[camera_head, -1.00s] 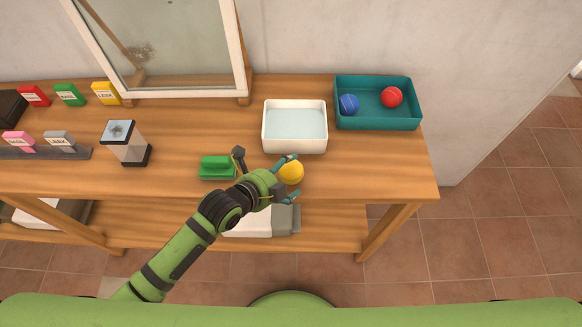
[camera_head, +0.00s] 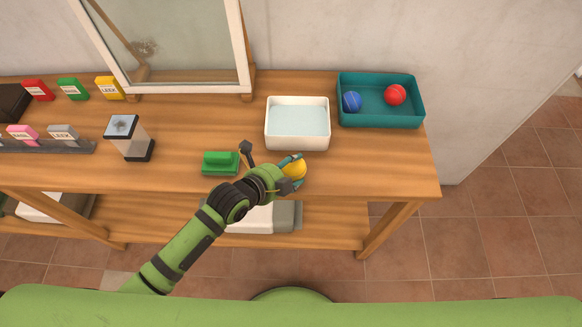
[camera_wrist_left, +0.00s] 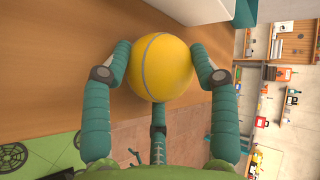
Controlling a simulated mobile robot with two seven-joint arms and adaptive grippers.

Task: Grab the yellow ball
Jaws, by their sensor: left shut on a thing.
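The yellow ball (camera_head: 295,170) is at the front edge of the wooden table, below the white basin. In the left wrist view the yellow ball (camera_wrist_left: 160,67), with a grey seam line, fills the space between the teal fingers. My left gripper (camera_head: 290,171) is shut on the ball, with fingers on both sides of it; the gripper also shows in the left wrist view (camera_wrist_left: 158,72). In the head view the fingers partly cover the ball. I cannot tell whether the ball still touches the table. My right gripper is not in view.
A white basin (camera_head: 297,145) stands just behind the ball. A teal tray (camera_head: 380,121) at the back right holds a blue ball (camera_head: 352,102) and a red ball (camera_head: 395,95). A green brush-like block (camera_head: 220,163) lies left of my gripper.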

